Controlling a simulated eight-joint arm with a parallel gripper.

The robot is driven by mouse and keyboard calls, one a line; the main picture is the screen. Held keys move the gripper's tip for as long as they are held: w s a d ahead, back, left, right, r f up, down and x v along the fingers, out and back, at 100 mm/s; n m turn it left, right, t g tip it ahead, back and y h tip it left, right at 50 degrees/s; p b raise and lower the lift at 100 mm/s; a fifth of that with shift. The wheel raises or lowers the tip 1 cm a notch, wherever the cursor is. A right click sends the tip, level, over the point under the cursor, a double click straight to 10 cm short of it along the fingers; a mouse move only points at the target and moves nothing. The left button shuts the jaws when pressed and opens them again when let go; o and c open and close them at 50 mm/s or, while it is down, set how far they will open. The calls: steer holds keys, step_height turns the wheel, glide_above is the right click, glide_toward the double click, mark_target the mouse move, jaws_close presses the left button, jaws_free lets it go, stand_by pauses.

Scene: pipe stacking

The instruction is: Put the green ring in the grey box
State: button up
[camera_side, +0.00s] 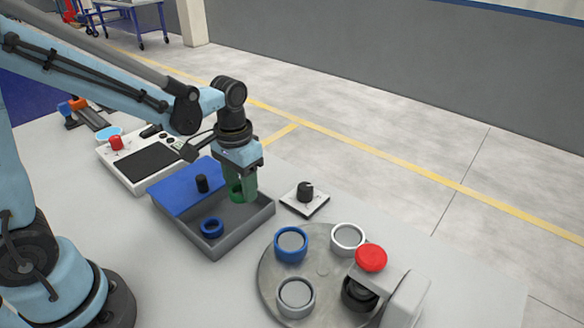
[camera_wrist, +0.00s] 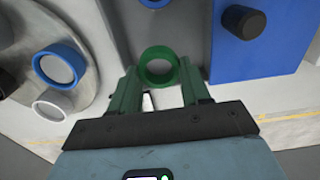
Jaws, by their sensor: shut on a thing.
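In the wrist view my gripper (camera_wrist: 159,74) has its green fingers shut on the green ring (camera_wrist: 143,67), which sits between the fingertips with its opening facing the camera. In the side view my gripper (camera_side: 241,188) points down over the right part of the grey box (camera_side: 243,233), with its fingertips low, around the rim. The green ring is hard to tell from the green fingers there. I cannot tell whether it touches the box floor. A blue ring (camera_side: 212,227) lies inside the grey box near its front left.
A blue lid with a black knob (camera_side: 202,184) covers the box's back left. A round turntable (camera_side: 323,270) with blue, white and grey ringed pieces stands to the right, near a red button (camera_side: 371,257). A small plate with a black knob (camera_side: 305,192) is beside the box.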

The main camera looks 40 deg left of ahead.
mark_target(244, 209)
steer(key=shift+w+a+f, duration=0.3)
steer(key=shift+a+f, duration=0.1)
steer(key=shift+a, duration=0.05)
steer(key=shift+f, duration=1.95)
steer(key=o, duration=1)
steer(key=shift+f, duration=0.15)
step_height(244, 209, up, 12)
steer(key=shift+s+r+t, duration=0.2)
steer(key=shift+s+t, duration=0.8)
steer(key=shift+t, duration=0.2)
steer(key=shift+s+r+t, duration=0.15)
steer(key=shift+s+t, duration=0.9)
steer(key=shift+t, duration=0.15)
steer(key=shift+s+r+t, duration=0.2)
steer(key=shift+s+t, duration=0.8)
steer(key=shift+t, duration=0.2)
